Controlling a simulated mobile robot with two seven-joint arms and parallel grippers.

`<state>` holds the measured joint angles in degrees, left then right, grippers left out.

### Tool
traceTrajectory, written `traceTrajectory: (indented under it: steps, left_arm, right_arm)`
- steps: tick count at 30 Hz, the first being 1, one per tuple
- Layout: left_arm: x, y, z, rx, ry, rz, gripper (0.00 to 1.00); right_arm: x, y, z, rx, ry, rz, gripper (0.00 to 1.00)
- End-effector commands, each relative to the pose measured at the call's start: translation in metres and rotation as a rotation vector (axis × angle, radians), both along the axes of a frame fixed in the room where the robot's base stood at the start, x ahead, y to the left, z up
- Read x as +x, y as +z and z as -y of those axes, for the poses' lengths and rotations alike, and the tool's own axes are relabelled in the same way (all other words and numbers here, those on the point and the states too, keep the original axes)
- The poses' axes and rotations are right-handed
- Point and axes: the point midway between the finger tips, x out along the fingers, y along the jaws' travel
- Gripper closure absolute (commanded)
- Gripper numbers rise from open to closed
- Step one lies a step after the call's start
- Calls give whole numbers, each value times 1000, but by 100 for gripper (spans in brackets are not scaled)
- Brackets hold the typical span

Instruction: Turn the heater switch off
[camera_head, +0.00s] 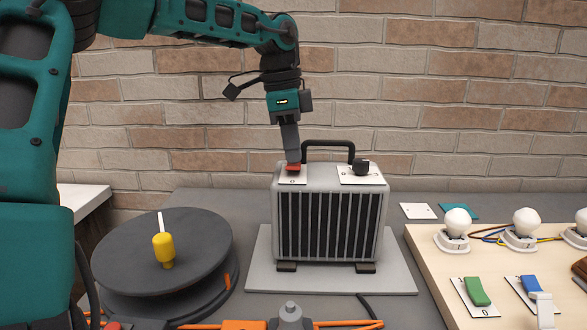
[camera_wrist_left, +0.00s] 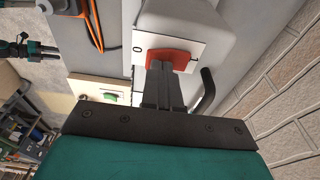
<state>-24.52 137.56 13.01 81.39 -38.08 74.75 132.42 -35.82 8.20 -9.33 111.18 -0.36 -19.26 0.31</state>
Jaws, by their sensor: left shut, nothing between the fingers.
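The grey heater (camera_head: 328,225) with black vertical slats stands on a light grey base plate on the table. Its red switch (camera_head: 293,167) sits on a white plate on the top left of the heater. The switch also shows in the left wrist view (camera_wrist_left: 172,60), beside a "0" mark. My left gripper (camera_head: 292,160) points down at the switch from above, shut and empty. Its fingertips (camera_wrist_left: 161,66) are at the switch's edge and appear to touch it. The fingers hide part of the switch. My right gripper is not in view.
A black knob (camera_head: 361,166) and a black handle (camera_head: 328,143) are on the heater top. A dark round turntable (camera_head: 205,225) with a yellow-handled tool (camera_head: 163,247) stands left. A wooden board (camera_head: 437,270) with bulbs and switches lies right. A brick wall (camera_head: 440,90) rises behind.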

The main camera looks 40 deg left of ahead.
Motion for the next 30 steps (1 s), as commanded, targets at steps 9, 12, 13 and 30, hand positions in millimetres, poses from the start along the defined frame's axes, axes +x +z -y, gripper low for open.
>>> traceTrajectory:
  steps: [9, 12, 13, 30]
  left_arm:
    - [0, -6, 0, 0, 0, 0, 100]
    - [0, -7, 0, 0, 0, 0, 100]
    - [0, -8, 0, 0, 0, 0, 100]
    - [0, 17, 0, 1, 0, -1, 100]
  right_arm:
    - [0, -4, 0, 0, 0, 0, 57]
    - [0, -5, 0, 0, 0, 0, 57]
    - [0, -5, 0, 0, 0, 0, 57]
    - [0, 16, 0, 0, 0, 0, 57]
